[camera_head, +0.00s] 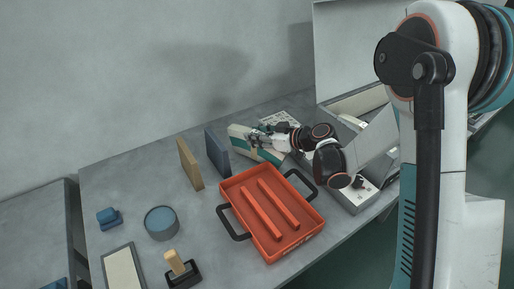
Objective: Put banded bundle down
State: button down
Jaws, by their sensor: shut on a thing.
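The banded bundle (240,139) is a cream block with a teal band, at the back of the grey table, just behind the red tray. My gripper (259,137) is at its upper right side and is shut on it. The bundle looks tilted. I cannot tell whether its lower edge touches the table. My gripper and wrist hide part of its right side.
A red tray (241,189) with two raised bars and black handles lies in front. A tan board (190,165) and a dark blue board (217,153) stand left of the bundle. A round blue-grey container (161,223) is at front left. Open boxes (353,196) stand right.

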jog(key=shift+r, duration=0.15)
notch_tip(320, 180, up, 19)
jog(key=p, duration=0.7)
jog(key=s+d+f+m+t+h, duration=0.1)
jog(key=s+d+m+t+h, duration=0.1)
jog(key=d, duration=0.9)
jog(key=s+d+f+m+t+h, duration=0.2)
jog(key=s+d+m+h, duration=0.3)
jog(key=d, duration=0.6)
jog(key=shift+m+t, duration=0.5)
jog(key=shift+t, duration=0.2)
jog(key=shift+a, duration=0.1)
